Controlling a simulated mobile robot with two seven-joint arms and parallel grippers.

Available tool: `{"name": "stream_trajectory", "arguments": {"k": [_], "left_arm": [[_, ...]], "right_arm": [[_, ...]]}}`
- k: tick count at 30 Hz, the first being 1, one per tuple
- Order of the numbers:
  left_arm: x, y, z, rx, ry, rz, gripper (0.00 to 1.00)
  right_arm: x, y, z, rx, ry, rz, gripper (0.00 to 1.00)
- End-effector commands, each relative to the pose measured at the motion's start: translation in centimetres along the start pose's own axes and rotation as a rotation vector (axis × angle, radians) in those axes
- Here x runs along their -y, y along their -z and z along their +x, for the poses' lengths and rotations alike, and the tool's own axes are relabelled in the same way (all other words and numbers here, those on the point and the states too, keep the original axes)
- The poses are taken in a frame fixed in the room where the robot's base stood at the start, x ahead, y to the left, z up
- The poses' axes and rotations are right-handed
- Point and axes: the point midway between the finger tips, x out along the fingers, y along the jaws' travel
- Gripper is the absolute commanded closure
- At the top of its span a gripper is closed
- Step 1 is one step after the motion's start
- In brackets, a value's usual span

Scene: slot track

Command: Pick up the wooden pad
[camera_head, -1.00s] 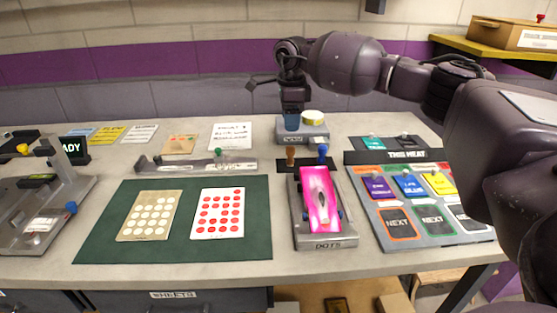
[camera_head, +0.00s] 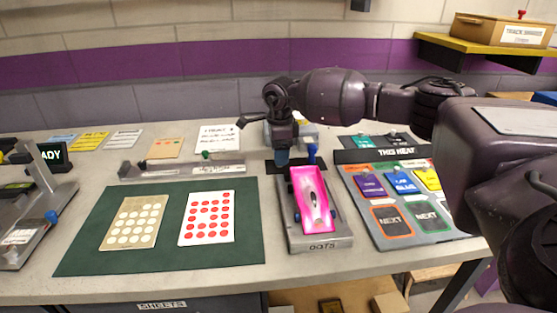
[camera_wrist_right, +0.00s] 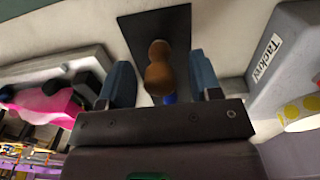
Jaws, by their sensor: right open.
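The wooden pad (camera_wrist_right: 158,66) shows in the right wrist view as a brown rounded wooden knob standing on a dark mat (camera_wrist_right: 140,25). My right gripper (camera_head: 282,158) is open, pointing down over the mat behind the pink car. In the right wrist view its two blue-grey fingers stand on either side of the wooden knob, with a gap visible on both sides. In the head view the gripper hides the pad. A blue-handled pad (camera_head: 312,153) stands just right of the gripper. My left gripper is not in view.
A pink car (camera_head: 313,200) sits on a grey stand labelled DOTS (camera_head: 322,245) in front. A green mat (camera_head: 170,255) with two dot sheets lies left, a card board (camera_head: 368,225) right.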

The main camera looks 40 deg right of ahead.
Motion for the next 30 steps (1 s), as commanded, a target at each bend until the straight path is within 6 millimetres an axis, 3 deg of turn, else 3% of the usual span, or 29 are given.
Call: {"name": "stream_trajectory", "arguments": {"k": [2,9,19,30], "left_arm": [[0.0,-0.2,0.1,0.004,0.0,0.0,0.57],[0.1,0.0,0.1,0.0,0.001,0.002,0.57],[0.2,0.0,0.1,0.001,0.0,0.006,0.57],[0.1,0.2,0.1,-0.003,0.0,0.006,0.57]], "right_arm": [[0.0,0.0,0.9,-0.001,-0.002,0.0,0.42],[0.0,0.0,0.7,0.001,0.002,0.0,0.43],[0.0,0.0,0.8,0.001,0.001,0.0,0.94],[0.0,0.0,-0.1,0.002,0.003,0.0,0.96]]}}
